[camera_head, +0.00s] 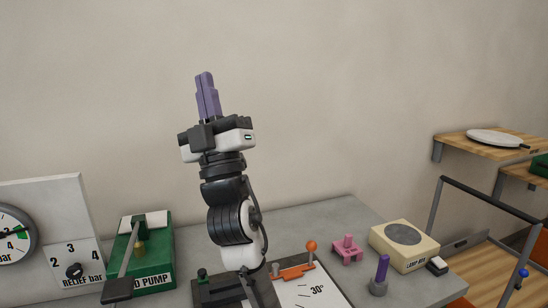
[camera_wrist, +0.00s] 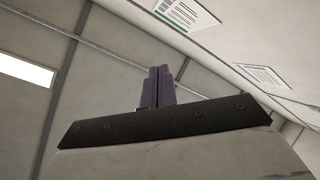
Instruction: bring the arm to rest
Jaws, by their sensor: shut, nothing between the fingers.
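My arm stands upright above the grey bench (camera_head: 300,222) in the head view, with my gripper (camera_head: 205,78) at its top, pointing up. The purple fingers are together and hold nothing. They rise clear of everything, with the plain wall behind them. In the wrist view my gripper (camera_wrist: 159,72) also shows shut and empty, pointing toward the ceiling (camera_wrist: 120,50).
On the bench are a green pump box (camera_head: 158,270), a gauge panel (camera_head: 60,215) at left, a dial plate (camera_head: 318,292) with an orange lever (camera_head: 293,272), a pink part (camera_head: 347,250), a purple-handled tool (camera_head: 381,272) and a beige box (camera_head: 405,243). A shelf (camera_head: 485,147) is at right.

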